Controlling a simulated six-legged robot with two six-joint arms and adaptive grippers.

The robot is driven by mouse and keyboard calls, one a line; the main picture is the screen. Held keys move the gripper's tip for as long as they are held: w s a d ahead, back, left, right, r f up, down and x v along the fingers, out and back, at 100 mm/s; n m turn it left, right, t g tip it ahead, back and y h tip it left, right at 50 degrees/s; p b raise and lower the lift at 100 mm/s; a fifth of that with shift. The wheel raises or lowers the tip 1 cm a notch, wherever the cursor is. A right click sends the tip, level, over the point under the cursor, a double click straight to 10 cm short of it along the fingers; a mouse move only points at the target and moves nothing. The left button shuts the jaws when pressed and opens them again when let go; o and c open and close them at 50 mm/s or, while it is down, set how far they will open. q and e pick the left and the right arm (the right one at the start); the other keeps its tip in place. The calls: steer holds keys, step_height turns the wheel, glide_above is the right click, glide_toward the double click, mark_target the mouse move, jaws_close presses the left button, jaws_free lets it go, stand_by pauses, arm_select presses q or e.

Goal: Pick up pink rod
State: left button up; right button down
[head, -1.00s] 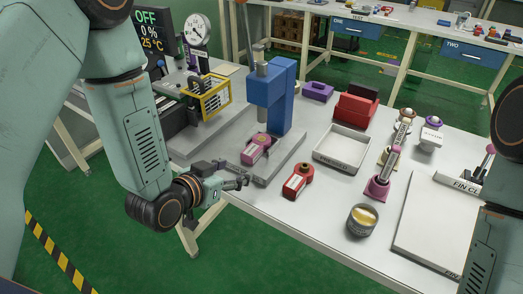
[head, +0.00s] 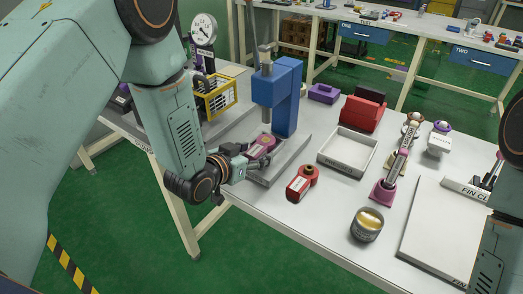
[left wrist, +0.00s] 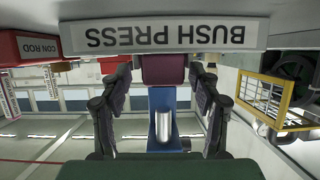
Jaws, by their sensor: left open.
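The pink rod (head: 263,145), a pink-magenta piece with a pale label, lies on the grey base of the blue press (head: 284,95). In the left wrist view, which is upside down, its dark pink end (left wrist: 163,69) shows between the fingers. My left gripper (head: 243,160) is open at the near side of the rod, with its fingers pointing at it. The fingers (left wrist: 160,98) stand apart on either side, and I see a gap between them and the rod. My right gripper is out of view; only part of that arm shows at the right edge.
A red labelled rod (head: 302,183) lies right of the press base. A white tray (head: 347,150), a red bin (head: 363,112), a tin (head: 367,224) and a pink stand (head: 383,191) are farther right. A yellow-framed cage (head: 217,98) stands left of the press.

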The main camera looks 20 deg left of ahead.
arm_select(q)
steer(key=shift+w+a+f, duration=0.1)
steer(key=shift+a, duration=0.25)
steer(key=c, duration=0.3)
steer(key=shift+d, duration=0.3)
steer(key=c, duration=0.5)
steer(key=shift+a, duration=0.2)
steer(key=c, duration=0.4)
steer(key=shift+d, duration=0.1)
jaws_close()
